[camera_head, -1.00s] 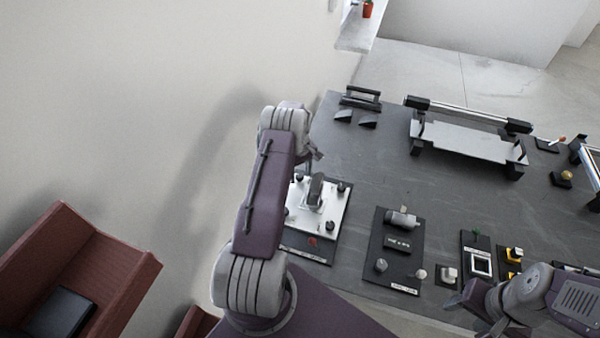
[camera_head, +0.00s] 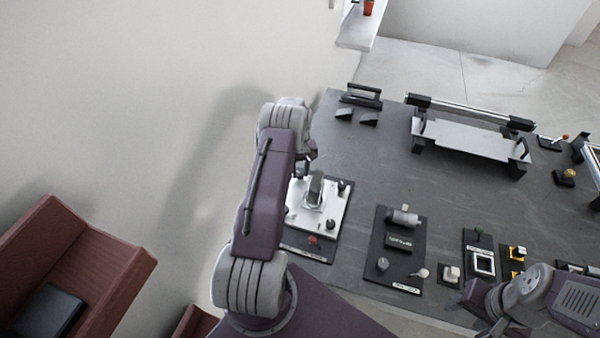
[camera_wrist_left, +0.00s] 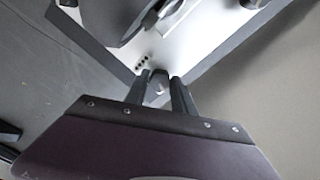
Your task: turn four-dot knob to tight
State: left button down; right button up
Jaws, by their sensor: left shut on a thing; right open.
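The white plate (camera_head: 327,212) with dark knobs at its corners and a grey raised part in the middle lies on the table's left end. In the left wrist view the plate's corner (camera_wrist_left: 118,52) carries a small group of black dots. My left gripper (camera_wrist_left: 158,88) is shut on a small grey knob (camera_wrist_left: 158,90) beside these dots, which I take to be the four-dot knob. The fingers hide most of it, and its turn angle cannot be read. My right gripper (camera_head: 480,310) is open and empty at the front edge.
A dark panel (camera_head: 391,265) with several knobs stands right of the plate. Smaller switch panels (camera_head: 480,264) lie further right, near my right gripper. The table between is clear.

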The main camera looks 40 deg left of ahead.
aim_at(299, 173)
pick_arm(q)
jog(key=m, duration=0.3)
jog(key=shift+m+b, duration=0.3)
jog(key=shift+b, duration=0.1)
jog(key=shift+m+b, duration=0.3)
jog(key=shift+m, duration=2)
jog(key=shift+a, duration=0.1)
jog(key=c, duration=1.1)
grip_release()
jog(key=shift+o, duration=0.2)
notch_tip(299, 173, up, 9)
jog(key=b, duration=0.1)
jog(key=shift+r, duration=0.1)
